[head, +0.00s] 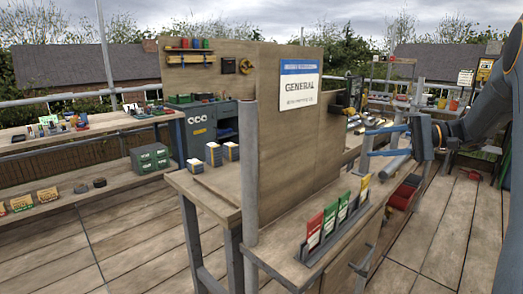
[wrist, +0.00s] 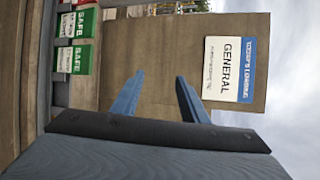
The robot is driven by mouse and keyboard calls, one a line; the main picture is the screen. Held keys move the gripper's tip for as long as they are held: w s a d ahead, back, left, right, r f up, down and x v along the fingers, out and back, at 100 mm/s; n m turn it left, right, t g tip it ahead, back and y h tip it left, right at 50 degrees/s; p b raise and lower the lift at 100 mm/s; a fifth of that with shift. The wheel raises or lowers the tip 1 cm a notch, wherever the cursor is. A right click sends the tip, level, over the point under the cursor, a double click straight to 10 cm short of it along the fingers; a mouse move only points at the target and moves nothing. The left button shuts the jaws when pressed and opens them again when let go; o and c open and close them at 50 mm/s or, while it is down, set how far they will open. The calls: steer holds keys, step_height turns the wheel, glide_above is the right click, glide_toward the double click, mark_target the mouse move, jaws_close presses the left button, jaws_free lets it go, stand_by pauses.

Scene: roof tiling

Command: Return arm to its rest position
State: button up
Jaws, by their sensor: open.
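My gripper (head: 372,140) is at the right of the head view, with its two blue fingers pointing left towards the wooden board. The fingers are apart and nothing is between them. In the wrist view my gripper (wrist: 158,92) also shows open and empty, with the board and its GENERAL sign beyond the fingertips. My arm comes in from the right edge of the head view and is bent.
A wooden board (head: 290,150) with a GENERAL sign (head: 299,84) stands upright on a workbench (head: 205,190). Coloured cards (head: 338,215) stand in a rack at the bench's front. Shelves (head: 80,195) stand at left. Plank floor (head: 450,230) is clear at lower right.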

steer(key=s+a+f+g+h, duration=0.55)
steer(key=s+a+f, duration=0.55)
steer(key=s+a, duration=0.25)
steer(key=s+f+n+h+p, duration=0.1)
steer(key=s+f+n+h, duration=0.2)
steer(key=s, duration=0.7)
steer(key=s+a+f+n+h, duration=0.1)
steer(key=s+f+h, duration=0.3)
steer(key=s, duration=0.5)
steer(key=shift+s+a+f+n+h+p, duration=0.3)
steer(key=shift+s+f+n+h+p, duration=0.1)
steer(key=shift+n+h, duration=0.55)
steer(key=shift+t, duration=0.25)
